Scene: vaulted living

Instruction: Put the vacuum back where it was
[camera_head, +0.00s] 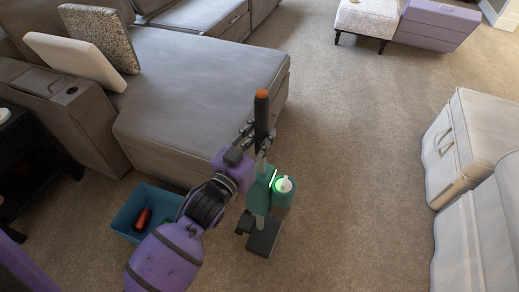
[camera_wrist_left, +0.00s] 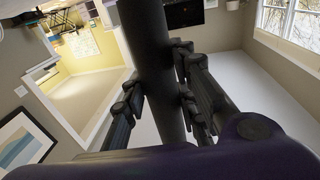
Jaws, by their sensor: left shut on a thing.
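The vacuum (camera_head: 259,188) is an upright stick vacuum with a teal body, a dark handle with an orange top, and a dark floor head. It stands nearly upright just right of the sofa chaise. My left gripper (camera_head: 257,137) is shut around the handle below the orange tip. In the left wrist view the dark handle (camera_wrist_left: 153,70) passes between the fingers of my left gripper (camera_wrist_left: 160,108). The floor head is low at the carpet; I cannot tell if it touches. My right gripper is not in view.
A blue bin (camera_head: 130,214) with a red item (camera_head: 143,218) inside stands left of the vacuum. The grey chaise (camera_head: 200,85) is behind. A white ottoman (camera_head: 470,140) is at the right, a purple chest (camera_head: 436,25) far back. Carpet (camera_head: 350,150) between is clear.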

